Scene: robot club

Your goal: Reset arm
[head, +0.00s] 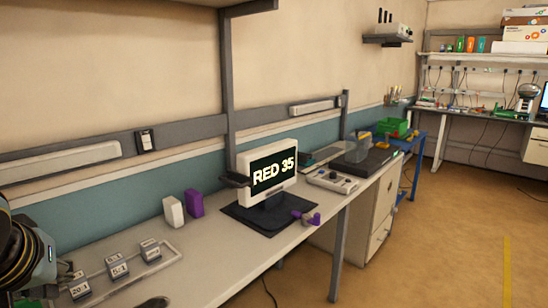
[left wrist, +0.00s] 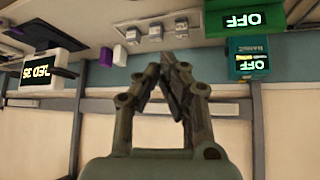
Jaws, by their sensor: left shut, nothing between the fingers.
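My left gripper (left wrist: 168,60) shows in the left wrist view with its two fingers drawn together at the tips and nothing between them. In the head view, part of my dark left arm stands at the lower left edge, beside the workbench (head: 215,262). A small dark shape at the bottom edge there is too cut off to tell. My right gripper is in neither view.
A monitor (head: 268,172) reading "RED 35" stands on the bench. White and purple blocks (head: 194,203), a tray of weights (head: 130,272) and a control box (head: 332,181) are near it. The wrist view, upside down, shows green "OFF" devices (left wrist: 248,58). Floor at right is clear.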

